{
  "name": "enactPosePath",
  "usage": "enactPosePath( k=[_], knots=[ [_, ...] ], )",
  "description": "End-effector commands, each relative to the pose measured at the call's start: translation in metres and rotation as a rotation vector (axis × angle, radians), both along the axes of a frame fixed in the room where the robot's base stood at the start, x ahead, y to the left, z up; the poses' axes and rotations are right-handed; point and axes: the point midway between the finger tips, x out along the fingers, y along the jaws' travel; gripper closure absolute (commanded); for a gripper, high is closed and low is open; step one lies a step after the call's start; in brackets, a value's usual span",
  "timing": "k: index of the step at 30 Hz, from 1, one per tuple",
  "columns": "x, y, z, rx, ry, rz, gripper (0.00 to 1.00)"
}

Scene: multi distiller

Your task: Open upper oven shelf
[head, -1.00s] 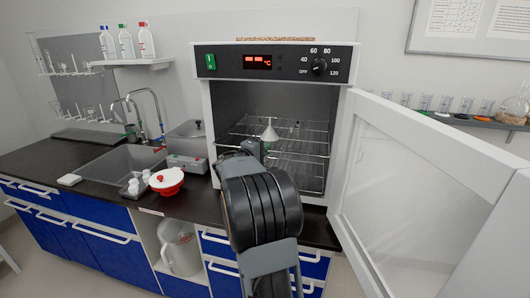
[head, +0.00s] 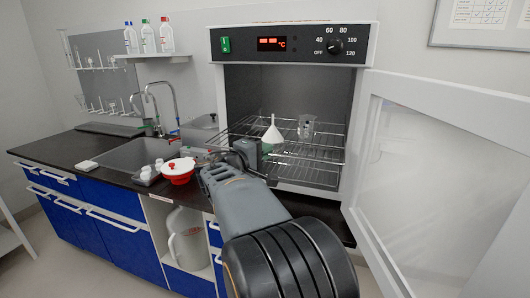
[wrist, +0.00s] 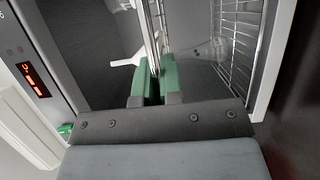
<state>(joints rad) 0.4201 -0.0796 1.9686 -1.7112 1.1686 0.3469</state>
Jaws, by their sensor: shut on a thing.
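The oven (head: 293,45) has its glass door (head: 440,170) swung wide open to the right. The upper wire shelf (head: 325,131) is inside and carries a white funnel (head: 272,132) and a glass beaker (head: 306,127). My gripper (head: 262,150) is at the front of the upper shelf, left of its middle. In the wrist view, the green fingers (wrist: 153,82) are shut on the shelf's front wires (wrist: 152,40). The funnel also shows in the wrist view (wrist: 128,60), just beyond the fingers. My arm hides part of the oven's lower left front.
The open door bounds the right side. To the left on the dark counter are a red bowl with a white lid (head: 178,170), small white containers (head: 150,172) and a sink (head: 140,153). A lower wire shelf (head: 310,172) sits beneath the upper one.

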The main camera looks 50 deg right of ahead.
Motion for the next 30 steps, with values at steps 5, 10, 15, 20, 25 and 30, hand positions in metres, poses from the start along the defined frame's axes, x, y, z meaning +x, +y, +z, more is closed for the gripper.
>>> enactPosePath(
  k=[5, 10, 15, 20, 25, 30],
  knots=[
    [-0.001, -0.001, -0.001, 0.002, 0.0, -0.004, 1.0],
    [0.0, -0.001, -0.001, 0.001, 0.0, -0.003, 0.81],
    [0.0, -0.001, 0.0, 0.001, 0.0, -0.002, 0.68],
    [0.0, 0.0, 0.0, 0.0, 0.0, -0.001, 0.68],
    [0.001, 0.008, 0.0, 0.0, 0.0, 0.002, 0.68],
    [0.001, 0.037, 0.0, 0.0, -0.001, 0.006, 0.68]
  ],
)
